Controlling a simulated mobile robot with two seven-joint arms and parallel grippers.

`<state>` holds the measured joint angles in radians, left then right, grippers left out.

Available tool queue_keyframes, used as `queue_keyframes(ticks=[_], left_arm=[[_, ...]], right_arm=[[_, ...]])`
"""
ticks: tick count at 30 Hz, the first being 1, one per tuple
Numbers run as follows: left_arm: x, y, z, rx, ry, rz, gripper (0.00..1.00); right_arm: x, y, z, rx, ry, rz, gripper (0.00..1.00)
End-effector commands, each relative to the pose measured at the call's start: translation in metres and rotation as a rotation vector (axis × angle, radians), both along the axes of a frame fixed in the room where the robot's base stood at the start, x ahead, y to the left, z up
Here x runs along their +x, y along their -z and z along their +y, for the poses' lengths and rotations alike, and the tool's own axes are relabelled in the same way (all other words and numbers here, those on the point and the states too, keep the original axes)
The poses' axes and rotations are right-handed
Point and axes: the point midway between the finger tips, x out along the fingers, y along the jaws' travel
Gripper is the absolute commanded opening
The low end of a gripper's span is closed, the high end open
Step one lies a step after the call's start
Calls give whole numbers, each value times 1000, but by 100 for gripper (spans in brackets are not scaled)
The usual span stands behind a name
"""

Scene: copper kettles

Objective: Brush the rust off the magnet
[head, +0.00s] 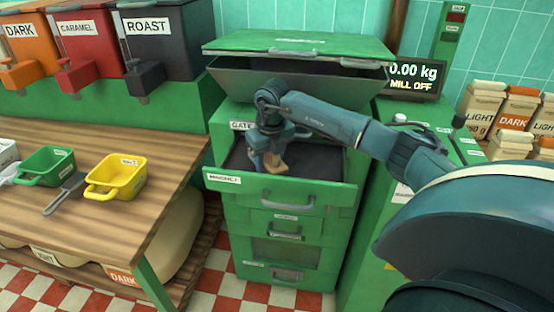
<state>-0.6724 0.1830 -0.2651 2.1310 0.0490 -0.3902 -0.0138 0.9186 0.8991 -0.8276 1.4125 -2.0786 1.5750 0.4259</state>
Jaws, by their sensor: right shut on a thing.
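An open green drawer (330,191) with a label that seems to read MAGNET sticks out from the front of the green machine. Its inside (333,162) is dark grey; I cannot tell the magnet's surface or any rust on it apart from the drawer floor. My right arm reaches in from the right, and my right gripper (267,157) points down over the drawer's left half. It is shut on a small tan, wooden-looking thing, probably the brush (277,163). I cannot tell whether it touches the drawer floor. My left gripper is not in view.
A green lid or hopper (300,45) overhangs the drawer from above. A wooden table (110,210) at left carries a green scoop (45,165), a yellow scoop (118,176) and a grey flat tool (64,193). A display (413,77) reads 0.00 kg, MILL OFF. Labelled bags (515,108) stand at right.

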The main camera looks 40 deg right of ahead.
Motion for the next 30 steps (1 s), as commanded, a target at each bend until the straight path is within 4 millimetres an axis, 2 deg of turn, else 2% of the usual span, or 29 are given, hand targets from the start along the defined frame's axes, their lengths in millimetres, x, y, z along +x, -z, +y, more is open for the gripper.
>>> queue_keyframes(ticks=[11, 21, 30], left_arm=[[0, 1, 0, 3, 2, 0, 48], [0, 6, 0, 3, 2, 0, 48], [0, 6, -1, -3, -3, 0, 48]], right_arm=[[15, 0, 13, 0, 0, 1, 7], [36, 2, 31, 1, 0, 0, 7], [39, 2, 33, -1, 0, 1, 7]])
